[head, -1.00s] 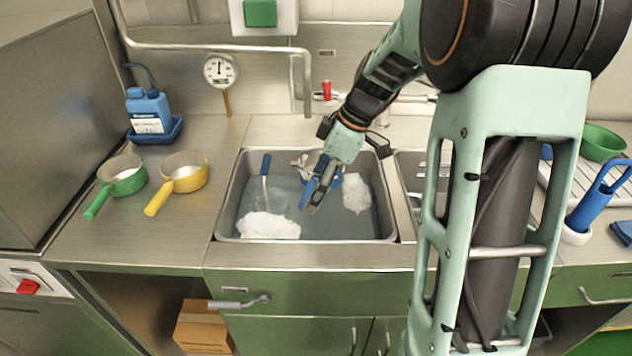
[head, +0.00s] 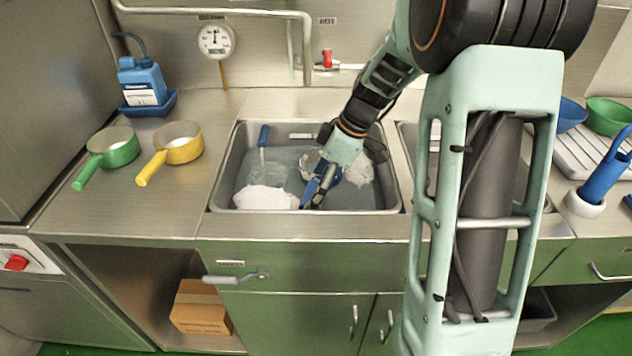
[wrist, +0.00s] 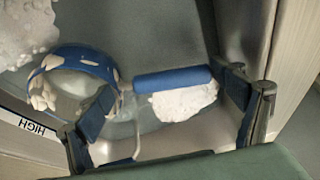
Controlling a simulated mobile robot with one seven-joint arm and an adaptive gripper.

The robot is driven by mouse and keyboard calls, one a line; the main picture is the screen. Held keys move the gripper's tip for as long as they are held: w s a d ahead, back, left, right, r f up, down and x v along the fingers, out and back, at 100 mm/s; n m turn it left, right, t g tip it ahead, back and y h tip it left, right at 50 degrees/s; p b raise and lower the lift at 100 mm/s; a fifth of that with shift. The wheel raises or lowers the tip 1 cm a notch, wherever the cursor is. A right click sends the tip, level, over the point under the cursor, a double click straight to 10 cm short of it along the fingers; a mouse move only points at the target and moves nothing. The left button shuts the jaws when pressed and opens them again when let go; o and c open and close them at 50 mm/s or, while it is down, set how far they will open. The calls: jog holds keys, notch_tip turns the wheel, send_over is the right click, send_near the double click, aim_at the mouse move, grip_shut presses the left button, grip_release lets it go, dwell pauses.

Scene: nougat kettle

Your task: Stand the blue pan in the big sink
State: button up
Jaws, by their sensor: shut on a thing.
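My gripper (wrist: 168,92) has one finger by the bowl and the other at the handle's far end, shut on the pan. In the head view my gripper (head: 317,198) reaches down inside the big sink (head: 225,175), partly hiding the pan (head: 334,178). Whether the pan touches the sink floor cannot be told.
The sink holds water and foam clumps (head: 266,197), and a blue-handled tool (head: 263,137) leans at its back left. Green (head: 112,147) and yellow (head: 178,143) pans stand on the left counter. A blue bottle (head: 142,82) stands behind them.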

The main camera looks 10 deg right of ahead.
jog(key=shift+f+b, duration=1.45)
jog(key=shift+f, duration=1.6)
jog(key=shift+b, duration=0.3)
jog(key=shift+f+b, duration=0.3)
jog(key=shift+b, duration=0.05)
jog(key=o, duration=1.8)
jog(key=v, duration=1.2)
